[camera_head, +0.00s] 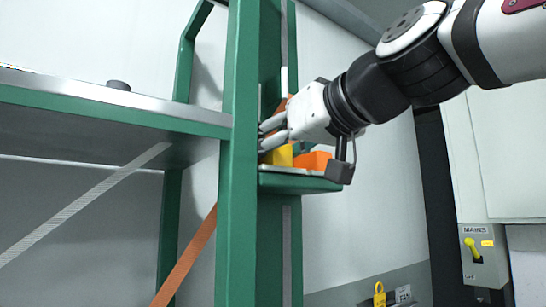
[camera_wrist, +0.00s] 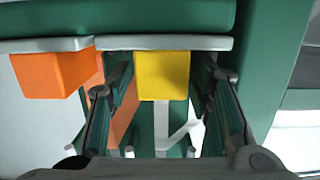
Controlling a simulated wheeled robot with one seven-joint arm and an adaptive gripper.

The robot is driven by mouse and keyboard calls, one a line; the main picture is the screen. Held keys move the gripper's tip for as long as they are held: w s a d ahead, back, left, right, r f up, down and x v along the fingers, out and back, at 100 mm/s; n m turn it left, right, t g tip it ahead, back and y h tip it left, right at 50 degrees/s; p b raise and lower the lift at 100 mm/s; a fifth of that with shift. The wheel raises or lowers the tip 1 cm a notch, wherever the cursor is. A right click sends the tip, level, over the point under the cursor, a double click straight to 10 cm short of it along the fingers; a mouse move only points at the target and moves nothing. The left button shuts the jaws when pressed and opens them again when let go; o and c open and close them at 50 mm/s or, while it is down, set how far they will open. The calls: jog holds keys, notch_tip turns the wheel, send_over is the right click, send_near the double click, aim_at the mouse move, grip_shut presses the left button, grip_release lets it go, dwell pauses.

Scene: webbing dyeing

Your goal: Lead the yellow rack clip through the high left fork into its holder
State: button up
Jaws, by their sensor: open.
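The yellow clip (camera_head: 284,156) is a block at the small green shelf (camera_head: 300,184) behind the upright post. In the wrist view the yellow clip (camera_wrist: 162,76) lies between the two fingers, against a pale grey edge. My gripper (camera_head: 264,136) is open, beside the green post. Its fingers stand left and right of the clip in the wrist view, with a visible gap on each side. An orange block (camera_head: 315,160) sits right of the yellow clip; it shows left of it in the wrist view (camera_wrist: 48,74). I cannot make out the high left fork or the holder.
The green post (camera_head: 238,170) stands close left of my gripper. A metal-topped bench (camera_head: 60,88) with a dark round knob (camera_head: 118,85) extends left. A pale strap (camera_head: 85,203) and an orange strap (camera_head: 187,255) slant below it. A switch box (camera_head: 482,256) is at right.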

jog(key=v, duration=1.2)
jog(key=d+f+m+g+h, duration=0.2)
jog(key=d+f+h, duration=0.1)
jog(key=f, duration=1)
jog(key=d+f+m+g+h, duration=0.2)
jog(key=f+h, duration=0.1)
jog(key=f, duration=0.9)
jog(key=s+d+f+m+g+h, duration=0.1)
jog(key=s+d+f+g, duration=0.1)
jog(key=f, duration=0.7)
jog(key=s+d+f+m+g+h, duration=0.1)
jog(key=s+d+f, duration=0.3)
jog(key=f, duration=0.5)
jog(key=shift+s+d+m+g+h, duration=0.4)
jog(key=shift+s+g+h, duration=0.15)
jog(key=shift+s, duration=0.25)
